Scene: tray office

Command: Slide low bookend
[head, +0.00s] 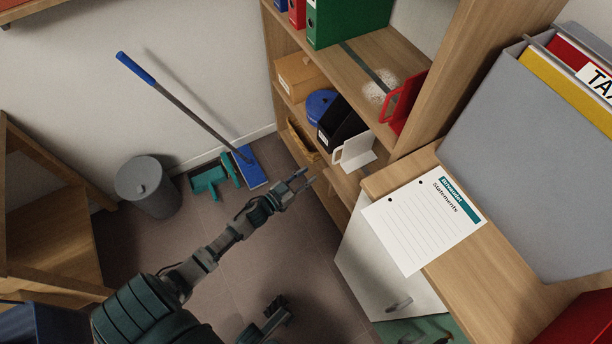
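A white bookend (357,151) stands on the lower shelf at the right end of a row, next to a black file holder (341,122). A red bookend (402,102) stands on the shelf above, near the upright. My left gripper (306,179) is reached out in front of the shelf unit, to the left of and a little below the white bookend in the picture. Its two fingers are apart with nothing between them. A dark gripper end (277,308) low in the picture looks like my right one; its fingers are too small and dark to read.
The shelf also holds a blue round item (320,104), a cardboard box (301,75) and binders. A desk (505,290) with a paper sheet (424,220) and grey file box (530,160) bounds the right.

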